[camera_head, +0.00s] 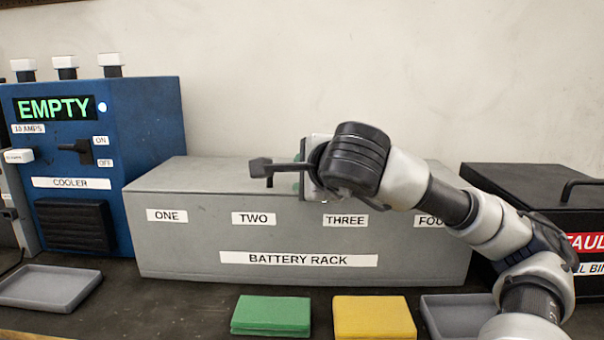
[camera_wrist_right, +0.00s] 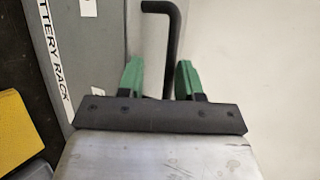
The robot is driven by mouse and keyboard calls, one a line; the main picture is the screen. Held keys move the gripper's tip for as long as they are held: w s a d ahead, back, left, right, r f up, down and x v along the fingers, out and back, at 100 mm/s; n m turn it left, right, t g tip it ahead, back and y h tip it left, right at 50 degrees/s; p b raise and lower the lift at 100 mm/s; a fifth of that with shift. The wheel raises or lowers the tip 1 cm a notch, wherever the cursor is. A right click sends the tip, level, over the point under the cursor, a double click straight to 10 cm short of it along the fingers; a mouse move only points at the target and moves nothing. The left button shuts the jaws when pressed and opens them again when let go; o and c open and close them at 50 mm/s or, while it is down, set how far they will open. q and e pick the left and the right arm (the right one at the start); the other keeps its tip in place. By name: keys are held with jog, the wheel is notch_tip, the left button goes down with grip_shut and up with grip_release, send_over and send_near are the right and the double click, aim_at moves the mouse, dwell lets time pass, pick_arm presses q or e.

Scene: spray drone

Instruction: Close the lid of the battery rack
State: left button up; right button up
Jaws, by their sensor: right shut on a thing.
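The grey battery rack (camera_head: 190,245) stands in the middle of the counter, with labels ONE to FOUR along its front. Its grey lid (camera_head: 215,175) looks flat on top, and I see no gap along the front edge. My right gripper (camera_head: 299,178) is over the rack's top near its middle, and its green fingers (camera_wrist_right: 160,80) show in the right wrist view. They are shut on a black bent handle (camera_wrist_right: 174,45), which also sticks out to the left in the head view (camera_head: 285,168). My gripper and arm hide part of the lid. My left gripper is out of view.
The blue cooler (camera_head: 150,125) reads EMPTY, left of the rack. A black bin (camera_head: 525,185) is close on the right. Green (camera_head: 271,315) and yellow (camera_head: 373,317) blocks and grey trays (camera_head: 50,287) (camera_head: 455,312) lie in front.

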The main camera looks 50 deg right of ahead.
jog(key=p+v, duration=0.1)
jog(key=v, duration=0.9)
jog(key=shift+s, duration=0.2)
jog(key=shift+a+r, duration=0.1)
